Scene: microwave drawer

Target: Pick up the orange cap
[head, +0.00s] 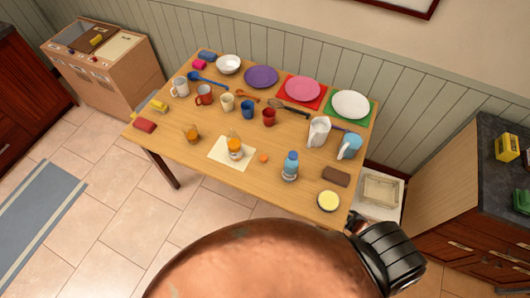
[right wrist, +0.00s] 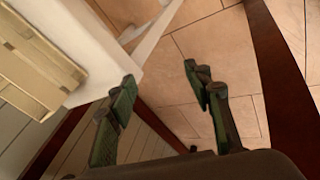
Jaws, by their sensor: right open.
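The orange cap (head: 263,158) is a small round piece lying on the wooden table (head: 205,159), right of a pale sheet (head: 225,160). A bottle with orange contents (head: 235,148) stands upright on that sheet. My right gripper (right wrist: 160,82) shows in the right wrist view with two green-and-dark fingers spread apart. Nothing is between them. Floor tiles and a white edge show beyond, and the cap is not in that view. My left gripper is not in view.
A blue bottle (head: 290,168) stands right of the cap, with a brown block (head: 336,177) and a yellow-topped round dish (head: 329,201) farther right. A glass of orange liquid (head: 191,134) stands left. Mugs and plates fill the back. A large copper-coloured surface blocks the lower head view.

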